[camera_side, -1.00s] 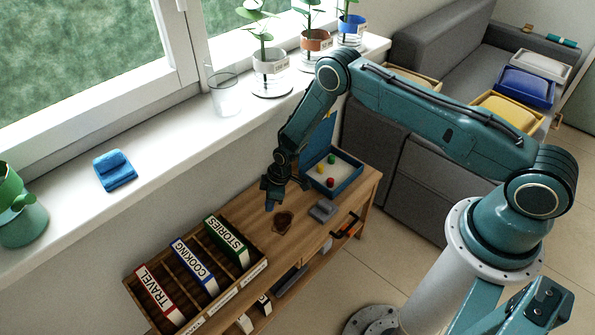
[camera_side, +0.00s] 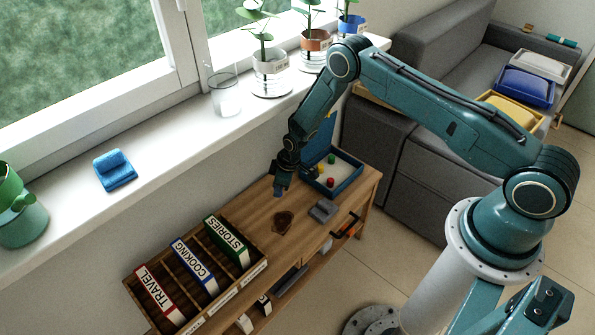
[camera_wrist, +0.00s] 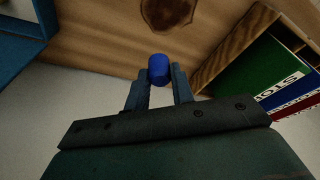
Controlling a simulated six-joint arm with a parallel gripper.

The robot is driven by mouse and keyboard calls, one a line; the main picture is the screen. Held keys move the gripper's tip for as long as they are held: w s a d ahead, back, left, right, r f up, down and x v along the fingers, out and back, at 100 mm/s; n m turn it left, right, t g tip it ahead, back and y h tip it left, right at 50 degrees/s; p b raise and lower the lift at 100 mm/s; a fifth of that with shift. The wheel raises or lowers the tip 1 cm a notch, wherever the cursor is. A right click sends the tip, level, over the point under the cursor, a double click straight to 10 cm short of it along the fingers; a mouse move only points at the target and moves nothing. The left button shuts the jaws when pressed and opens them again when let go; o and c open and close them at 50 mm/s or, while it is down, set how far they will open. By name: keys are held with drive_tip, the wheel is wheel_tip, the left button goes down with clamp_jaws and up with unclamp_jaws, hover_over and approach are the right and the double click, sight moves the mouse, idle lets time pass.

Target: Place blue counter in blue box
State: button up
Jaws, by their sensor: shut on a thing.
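The blue counter (camera_wrist: 158,68) is a small blue cylinder between the fingertips of my gripper (camera_wrist: 160,84) in the wrist view. In the side view my gripper (camera_side: 280,180) points down above the wooden desk top, just left of the blue box, and a bit of blue shows at its tips. The blue box (camera_side: 349,184) is open with its lid up at the back. It has a pale inside holding a red counter (camera_side: 330,182), a yellow one (camera_side: 318,168) and a green one (camera_side: 332,159). The box's edge also shows in the wrist view (camera_wrist: 22,50) at upper left.
A dark brown patch (camera_side: 282,223) and a grey block (camera_side: 323,210) are on the desk. A wooden rack (camera_side: 225,268) with labelled files stands at the desk's left end. The windowsill (camera_side: 180,130) runs behind, with plants and a glass.

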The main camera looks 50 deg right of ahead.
drive_tip(key=d+r+m+h, duration=0.1)
drive_tip(key=d+r+m, duration=0.15)
drive_tip(key=d, duration=0.45)
drive_tip(key=d+r+m, duration=0.2)
drive_tip(key=d+m, duration=0.1)
drive_tip(key=d, duration=0.4)
wheel_tip(320, 180, up, 5)
drive_tip(key=m+h, duration=0.2)
drive_tip(key=m, duration=0.4)
hover_over(339, 175)
drive_tip(key=s, duration=0.1)
drive_tip(key=shift+t, duration=0.3)
drive_tip(key=f, duration=1.6)
drive_tip(key=shift+s+a+f, duration=0.1)
drive_tip(key=shift+a+f, duration=0.1)
drive_tip(key=shift+a, duration=0.15)
drive_tip(key=shift+f, duration=1.85)
drive_tip(key=shift+f, duration=0.15)
drive_tip(key=o, duration=1)
drive_tip(key=shift+c, duration=0.2)
